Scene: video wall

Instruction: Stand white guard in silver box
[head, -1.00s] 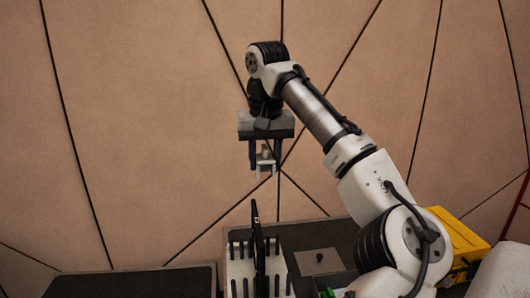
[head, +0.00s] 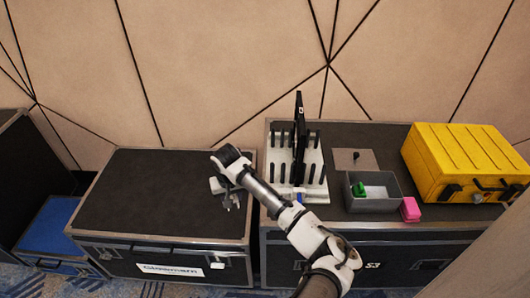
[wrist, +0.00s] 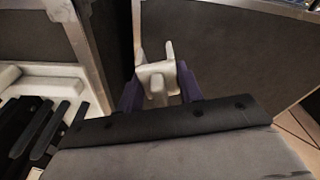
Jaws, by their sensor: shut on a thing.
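My gripper (wrist: 158,92) is shut on a small white angled piece, the white guard (wrist: 155,70), between its blue-purple fingers in the wrist view. In the head view my gripper (head: 231,203) points down near the right edge of the left black case; the guard is too small there to make out clearly. The silver box, a grey open-topped box (head: 351,202), stands on the right case, well to the right of my gripper. A green piece (head: 359,189) and a white area (head: 376,192) show inside it.
A white rack (head: 313,196) with black pegs and an upright dark panel (head: 299,140) stands between my gripper and the box. A pink block (head: 410,209), a grey plate (head: 345,160) and a yellow case (head: 465,160) are near the box. The left case top (head: 140,190) is clear.

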